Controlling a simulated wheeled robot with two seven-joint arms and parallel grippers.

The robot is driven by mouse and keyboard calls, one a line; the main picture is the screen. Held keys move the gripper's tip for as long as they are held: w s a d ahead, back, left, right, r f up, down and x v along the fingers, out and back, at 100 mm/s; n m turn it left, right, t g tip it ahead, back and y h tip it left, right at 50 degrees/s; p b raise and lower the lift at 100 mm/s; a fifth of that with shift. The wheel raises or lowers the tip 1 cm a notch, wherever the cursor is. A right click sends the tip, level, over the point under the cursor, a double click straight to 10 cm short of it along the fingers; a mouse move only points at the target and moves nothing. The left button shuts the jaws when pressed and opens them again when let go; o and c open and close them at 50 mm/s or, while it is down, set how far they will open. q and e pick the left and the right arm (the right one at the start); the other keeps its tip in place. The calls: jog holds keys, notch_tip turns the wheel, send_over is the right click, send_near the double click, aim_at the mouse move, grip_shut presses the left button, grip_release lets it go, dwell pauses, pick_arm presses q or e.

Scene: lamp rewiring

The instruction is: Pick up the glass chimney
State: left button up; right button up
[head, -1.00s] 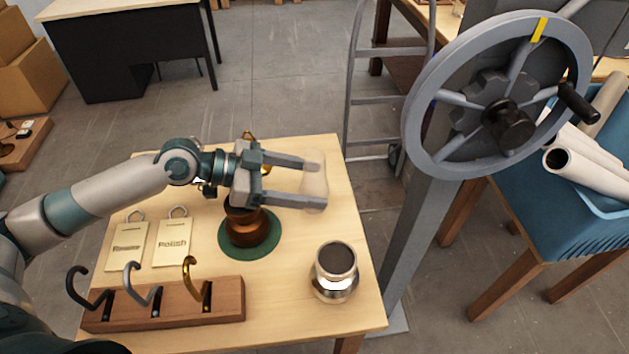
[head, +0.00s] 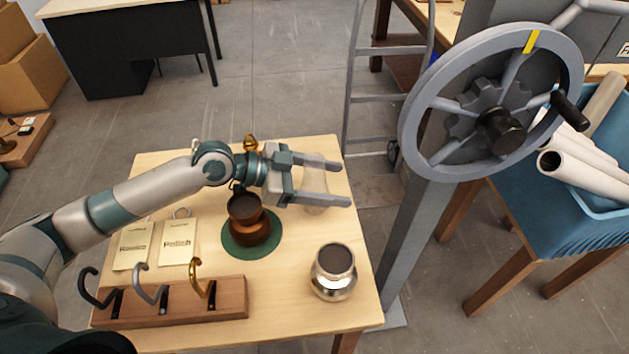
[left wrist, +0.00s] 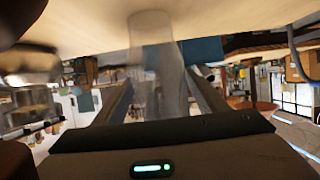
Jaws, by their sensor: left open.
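The glass chimney (head: 315,172) is a clear, faint tube standing upright at the back right of the wooden table. My left gripper (head: 343,180) is open, with its two fingers reaching to the right, one on each side of the chimney. In the left wrist view the chimney (left wrist: 158,65) stands between the spread fingers, blurred. I cannot tell whether either finger touches it. My right gripper is not in view.
A brown lamp base (head: 248,226) sits on a green round mat (head: 232,247). A silver jar (head: 333,272) stands front right. A hook rack (head: 225,298) and two paper tags (head: 178,240) are at left. A large handwheel (head: 418,140) rises beyond the table's right edge.

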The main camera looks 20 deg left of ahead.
pick_arm(q)
jog(key=shift+c, duration=0.5)
jog(key=c, duration=1)
jog(key=shift+r, duration=0.1)
jog(key=shift+r, duration=0.5)
notch_tip(320, 180, up, 9)
jog(key=shift+f+b, duration=0.1)
jog(key=shift+b, duration=0.8)
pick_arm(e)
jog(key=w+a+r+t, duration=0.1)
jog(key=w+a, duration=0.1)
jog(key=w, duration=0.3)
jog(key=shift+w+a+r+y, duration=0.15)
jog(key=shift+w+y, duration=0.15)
